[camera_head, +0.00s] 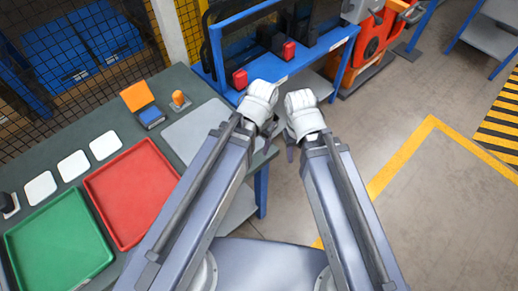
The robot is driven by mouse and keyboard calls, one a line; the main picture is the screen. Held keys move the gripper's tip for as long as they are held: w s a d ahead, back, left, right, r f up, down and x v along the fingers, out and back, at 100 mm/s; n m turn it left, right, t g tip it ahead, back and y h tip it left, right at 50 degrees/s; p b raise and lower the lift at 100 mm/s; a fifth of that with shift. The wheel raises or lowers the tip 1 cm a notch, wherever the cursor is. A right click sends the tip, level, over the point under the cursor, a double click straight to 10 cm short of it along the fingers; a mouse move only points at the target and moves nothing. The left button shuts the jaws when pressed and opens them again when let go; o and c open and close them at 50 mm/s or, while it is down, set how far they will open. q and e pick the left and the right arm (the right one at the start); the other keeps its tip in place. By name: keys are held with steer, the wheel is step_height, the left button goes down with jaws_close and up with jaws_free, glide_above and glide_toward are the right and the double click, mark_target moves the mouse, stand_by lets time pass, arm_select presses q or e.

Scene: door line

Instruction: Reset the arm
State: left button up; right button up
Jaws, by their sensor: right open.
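Both my arms reach forward from the bottom of the head view, with their white wrists close together near the middle. My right gripper (291,152) shows as a small dark part below its wrist. It is open, and nothing shows in it. My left gripper (270,130) is mostly hidden by its own wrist and arm, beside the grey table's right edge. I cannot tell whether its jaws are open or shut.
A grey table (110,110) at left bears a green tray (60,243), a red tray (130,192), white squares, an orange-and-blue item (142,104) and an orange knob (179,99). A blue bench (290,62) stands ahead. Open floor (420,190) lies right.

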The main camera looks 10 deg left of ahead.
arm_select(q)
steer(key=shift+s+d, duration=0.3)
steer(key=shift+s, duration=0.25)
steer(key=shift+s+d, duration=0.25)
steer(key=shift+s, duration=0.25)
stand_by(0.6)
